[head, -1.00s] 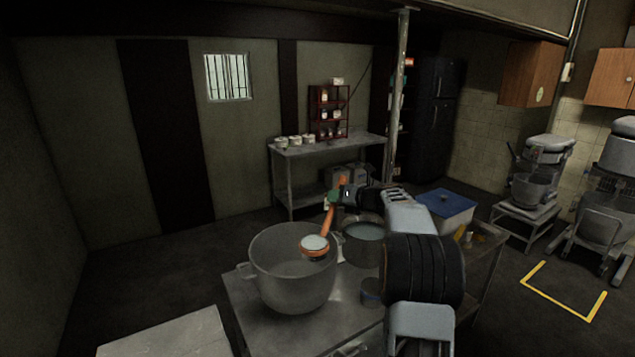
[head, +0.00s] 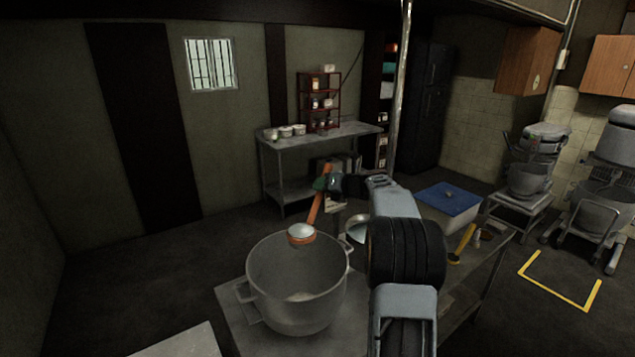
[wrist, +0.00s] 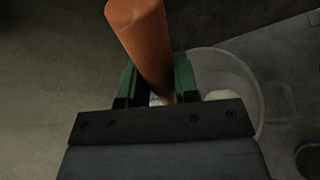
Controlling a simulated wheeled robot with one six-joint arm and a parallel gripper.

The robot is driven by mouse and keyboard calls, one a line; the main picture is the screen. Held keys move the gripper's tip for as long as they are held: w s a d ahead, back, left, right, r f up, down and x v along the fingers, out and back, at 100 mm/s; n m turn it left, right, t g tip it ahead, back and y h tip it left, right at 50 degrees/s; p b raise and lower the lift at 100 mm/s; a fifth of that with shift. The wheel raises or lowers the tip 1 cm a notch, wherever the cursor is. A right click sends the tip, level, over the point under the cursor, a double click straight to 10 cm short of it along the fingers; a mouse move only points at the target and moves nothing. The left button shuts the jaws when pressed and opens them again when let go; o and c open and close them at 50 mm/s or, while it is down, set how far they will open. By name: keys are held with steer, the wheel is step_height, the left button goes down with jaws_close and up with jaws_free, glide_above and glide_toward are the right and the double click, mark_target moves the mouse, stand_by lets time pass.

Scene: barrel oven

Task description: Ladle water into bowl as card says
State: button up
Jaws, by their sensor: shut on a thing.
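My gripper (head: 323,184) is shut on the orange handle of the ladle (head: 316,210). The handle also stands between the green fingers in the wrist view (wrist: 143,40). The ladle's cup (head: 302,232) hangs level at the far rim of the big grey bowl (head: 295,270), with a pale surface inside that looks like liquid. The bowl has something whitish at its bottom, and its rim shows in the wrist view (wrist: 250,78). A pot with a pale liquid surface (head: 357,229) stands behind, mostly hidden by my arm. I cannot make out a readable card.
The bowl stands on a metal table (head: 235,308). A white tub with a blue lid (head: 448,198) and a yellow-handled tool (head: 462,243) lie right of my arm. A back table (head: 325,137) holds small bowls and a red rack. Open floor lies to the left.

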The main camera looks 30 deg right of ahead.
steer(key=shift+s+a+f+n+t+h, duration=0.25)
steer(key=shift+a+n, duration=0.15)
steer(key=shift+a, duration=0.1)
steer(key=shift+s+a+f+n+t+h, duration=0.15)
steer(key=shift+s+a+f+n, duration=0.05)
steer(key=shift+a+n, duration=0.25)
steer(key=s+a+r+n+t+h+b, duration=0.25)
steer(key=s+a+n+b, duration=0.45)
steer(key=a+b, duration=0.6)
steer(key=s+a+f+n+t+y+b, duration=0.1)
steer(key=s+a+f+n+t+b, duration=0.2)
steer(key=b, duration=2)
step_height(320, 180, down, 4)
steer(key=a+n, duration=0.2)
steer(key=n, duration=0.4)
steer(key=shift+y+b, duration=0.35)
steer(key=shift+b, duration=0.05)
steer(key=shift+s+a, duration=0.1)
steer(key=shift+a, duration=0.05)
stand_by(0.6)
